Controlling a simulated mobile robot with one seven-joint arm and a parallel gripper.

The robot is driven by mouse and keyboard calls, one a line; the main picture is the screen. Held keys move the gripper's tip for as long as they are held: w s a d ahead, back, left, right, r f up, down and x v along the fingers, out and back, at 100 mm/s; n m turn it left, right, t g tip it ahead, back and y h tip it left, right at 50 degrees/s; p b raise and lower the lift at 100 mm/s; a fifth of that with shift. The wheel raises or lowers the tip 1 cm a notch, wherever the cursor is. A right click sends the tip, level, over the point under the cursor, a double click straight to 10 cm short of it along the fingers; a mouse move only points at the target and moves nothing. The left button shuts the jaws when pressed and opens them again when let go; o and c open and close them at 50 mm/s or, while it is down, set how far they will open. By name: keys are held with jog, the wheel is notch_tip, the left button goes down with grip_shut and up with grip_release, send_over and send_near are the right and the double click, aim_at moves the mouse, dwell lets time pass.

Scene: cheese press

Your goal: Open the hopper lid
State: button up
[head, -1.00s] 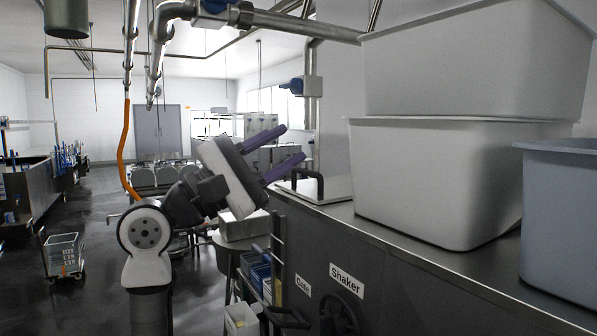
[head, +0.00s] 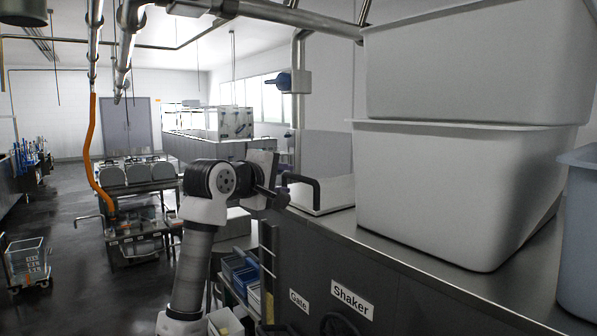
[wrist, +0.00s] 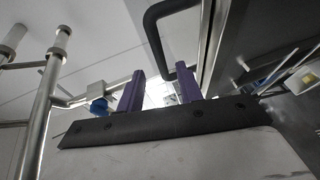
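The hopper lid (head: 328,196) is a pale flat panel on top of the steel machine, right of my arm in the head view. It appears to lie flat. Its black bent handle (head: 303,181) stands up at the lid's left edge, and the handle also shows in the wrist view (wrist: 152,28). My gripper (head: 279,190) is beside the handle in the head view, its fingers mostly hidden there. In the wrist view my gripper (wrist: 158,88) has two purple fingers spread apart with nothing held. The handle's lower end appears close to the right finger; contact cannot be told.
Stacked white tubs (head: 440,195) stand on the machine right of the lid, with a blue-grey tub (head: 580,240) at the right edge. Pipes (head: 240,10) run overhead. A rack with blue bins (head: 240,275) stands below my arm. Open floor lies to the left.

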aim_at(297, 178)
jog(key=p+x, duration=0.2)
jog(key=x, duration=0.4)
jog(key=shift+d, duration=0.1)
jog(key=shift+w+d+f, duration=0.15)
jog(key=shift+w+d, duration=0.05)
jog(key=shift+w, duration=0.3)
grip_shut()
